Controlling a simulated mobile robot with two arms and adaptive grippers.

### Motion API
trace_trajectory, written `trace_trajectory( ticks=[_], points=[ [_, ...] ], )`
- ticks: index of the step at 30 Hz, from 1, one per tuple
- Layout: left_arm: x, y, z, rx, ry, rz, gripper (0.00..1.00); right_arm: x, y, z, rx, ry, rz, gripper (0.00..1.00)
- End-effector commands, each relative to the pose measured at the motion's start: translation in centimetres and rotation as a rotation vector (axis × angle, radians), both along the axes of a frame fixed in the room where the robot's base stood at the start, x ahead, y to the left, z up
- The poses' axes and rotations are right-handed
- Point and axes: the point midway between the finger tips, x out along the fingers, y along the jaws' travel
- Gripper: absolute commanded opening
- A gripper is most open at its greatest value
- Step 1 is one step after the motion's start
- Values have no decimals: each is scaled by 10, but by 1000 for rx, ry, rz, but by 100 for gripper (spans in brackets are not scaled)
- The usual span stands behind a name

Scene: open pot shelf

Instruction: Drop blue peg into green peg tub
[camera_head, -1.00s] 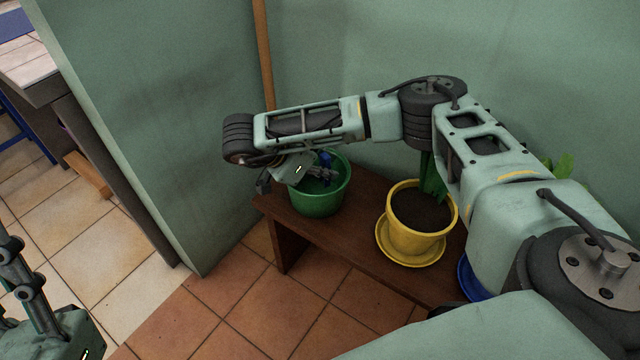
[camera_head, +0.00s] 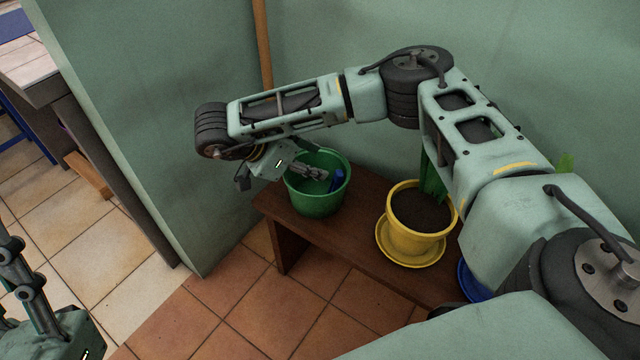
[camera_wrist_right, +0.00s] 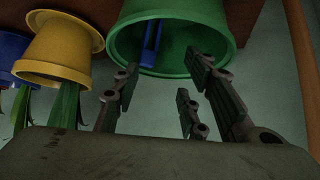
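The green tub (camera_head: 318,207) stands upright at the left end of a low wooden bench. The blue peg (camera_head: 337,180) is inside it, leaning against the inner wall; it also shows in the right wrist view (camera_wrist_right: 152,40). My right gripper (camera_head: 322,174) is at the tub's mouth, left of the peg. In the wrist view its fingers (camera_wrist_right: 165,88) are spread, with nothing between them, and the peg is apart from them. My left gripper (camera_head: 14,262) is at the lower left edge, partly cut off, so its opening cannot be judged.
A yellow pot (camera_head: 412,232) with soil and a plant stands on its saucer right of the tub. A blue pot (camera_head: 468,282) is mostly hidden behind my right arm. A wooden pole (camera_head: 262,50) leans by the wall corner. Tiled floor in front is clear.

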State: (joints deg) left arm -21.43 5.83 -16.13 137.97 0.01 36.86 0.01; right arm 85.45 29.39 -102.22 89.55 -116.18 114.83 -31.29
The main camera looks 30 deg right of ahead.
Motion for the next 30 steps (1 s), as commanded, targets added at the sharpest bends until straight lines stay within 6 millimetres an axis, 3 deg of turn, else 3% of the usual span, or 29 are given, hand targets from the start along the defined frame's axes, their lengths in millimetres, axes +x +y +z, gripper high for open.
trace_trajectory(
  ticks=[3,10,30],
  points=[
    [0,0,0,0,0,0,39,1,19,20,-2,-4,3,40],
    [0,0,0,0,-1,0,39,0,42,43,-2,-1,-1,40],
    [0,0,0,1,-1,0,39,0,47,47,-1,1,-1,40]
  ],
)
